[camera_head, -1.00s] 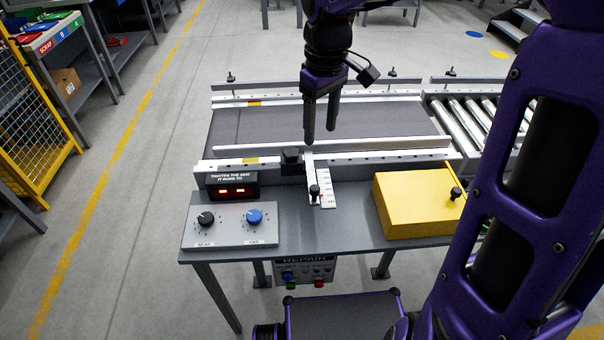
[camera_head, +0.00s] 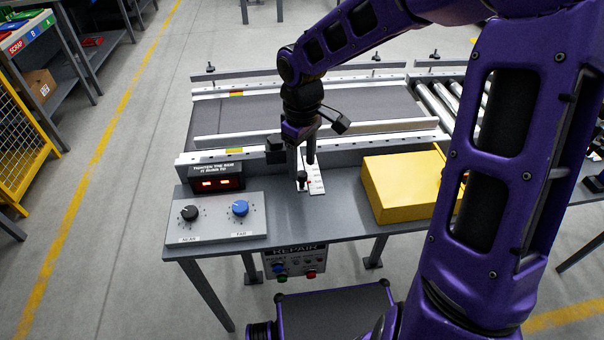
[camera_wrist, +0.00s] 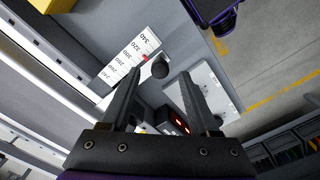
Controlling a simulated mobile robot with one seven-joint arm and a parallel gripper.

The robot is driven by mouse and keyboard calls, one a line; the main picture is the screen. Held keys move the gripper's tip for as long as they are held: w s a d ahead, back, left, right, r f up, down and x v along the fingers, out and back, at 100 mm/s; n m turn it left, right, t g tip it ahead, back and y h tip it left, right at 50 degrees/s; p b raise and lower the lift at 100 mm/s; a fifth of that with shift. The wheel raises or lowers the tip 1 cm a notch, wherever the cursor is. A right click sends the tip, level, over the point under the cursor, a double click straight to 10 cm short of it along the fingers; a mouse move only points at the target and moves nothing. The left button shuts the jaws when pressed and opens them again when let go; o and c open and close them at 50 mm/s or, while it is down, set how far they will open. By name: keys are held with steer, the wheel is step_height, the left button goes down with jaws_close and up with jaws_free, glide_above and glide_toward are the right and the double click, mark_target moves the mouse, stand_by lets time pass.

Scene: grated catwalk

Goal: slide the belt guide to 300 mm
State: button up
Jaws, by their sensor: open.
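The belt guide (camera_head: 350,131) is a pale rail lying along the near part of the dark conveyor belt (camera_head: 290,105). A white scale plate (camera_head: 316,178) on the near side carries printed numbers. In the wrist view the scale (camera_wrist: 127,56) reads from 240 to 340, with a red mark (camera_wrist: 145,58) beside it around 300 to 320; I cannot read it exactly. A black round knob (camera_wrist: 160,68) stands by the scale. My gripper (camera_head: 302,170) points down over the knob. In the wrist view my open gripper (camera_wrist: 160,75) has one finger on each side of the knob, with gaps visible.
A control box (camera_head: 215,215) with a black and a blue dial is at the table's left. A red-lit display (camera_head: 216,180) stands behind it. A yellow box (camera_head: 400,187) is on the right. The tabletop between them is mostly clear.

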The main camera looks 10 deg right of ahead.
steer(key=shift+f, duration=1.3)
jaws_close()
stand_by(0.5)
